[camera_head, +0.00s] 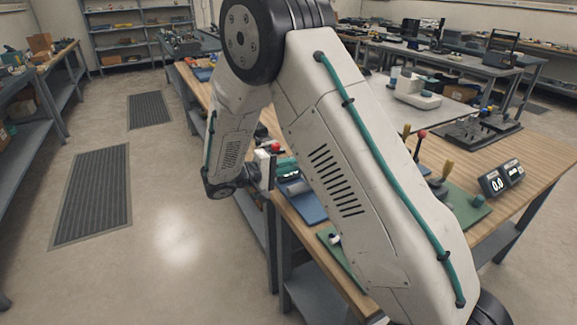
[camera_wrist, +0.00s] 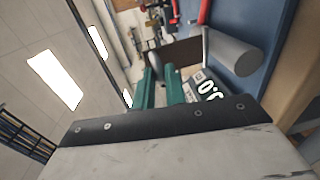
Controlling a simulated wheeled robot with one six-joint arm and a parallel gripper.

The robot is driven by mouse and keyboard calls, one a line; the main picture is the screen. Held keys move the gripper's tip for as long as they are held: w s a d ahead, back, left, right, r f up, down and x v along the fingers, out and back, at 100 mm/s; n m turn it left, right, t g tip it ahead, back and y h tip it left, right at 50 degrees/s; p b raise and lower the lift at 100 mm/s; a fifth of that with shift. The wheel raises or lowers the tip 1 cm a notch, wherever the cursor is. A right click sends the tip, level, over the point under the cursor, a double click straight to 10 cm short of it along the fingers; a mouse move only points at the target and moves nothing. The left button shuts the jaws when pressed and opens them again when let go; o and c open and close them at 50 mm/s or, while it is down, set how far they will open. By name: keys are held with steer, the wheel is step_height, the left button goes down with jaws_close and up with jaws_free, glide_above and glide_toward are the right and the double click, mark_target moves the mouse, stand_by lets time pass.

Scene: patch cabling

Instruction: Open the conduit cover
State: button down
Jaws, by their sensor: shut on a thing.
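My gripper (camera_wrist: 160,75) has two green fingers that stand a small gap apart in the wrist view. A small grey rounded knob (camera_wrist: 155,62) sits at their tips, and the fingers appear closed on it. A dark brown panel (camera_wrist: 182,51) lies just beyond the fingertips and seems to be the conduit cover; how the knob joins it is partly hidden. In the head view my gripper (camera_head: 286,167) is over the left edge of the wooden bench, partly behind my arm. The cover cannot be made out there.
A grey cylinder (camera_wrist: 234,53) and a digital display (camera_wrist: 208,90) are close to the right of the fingers in the wrist view. A blue mat (camera_head: 308,205) lies on the wooden bench (camera_head: 545,160).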

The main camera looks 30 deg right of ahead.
steer(key=shift+s+d+f, duration=0.2)
steer(key=shift+s+f, duration=0.05)
steer(key=shift+f, duration=0.35)
steer(key=c, duration=1.5)
jaws_free()
steer(key=shift+w+d+f, duration=0.1)
steer(key=shift+w+d, duration=0.05)
steer(key=shift+w+a+r, duration=0.15)
steer(key=shift+a+r, duration=0.1)
steer(key=shift+a, duration=0.2)
steer(key=a+r, duration=0.1)
steer(key=a, duration=0.6)
steer(key=shift+a, duration=0.2)
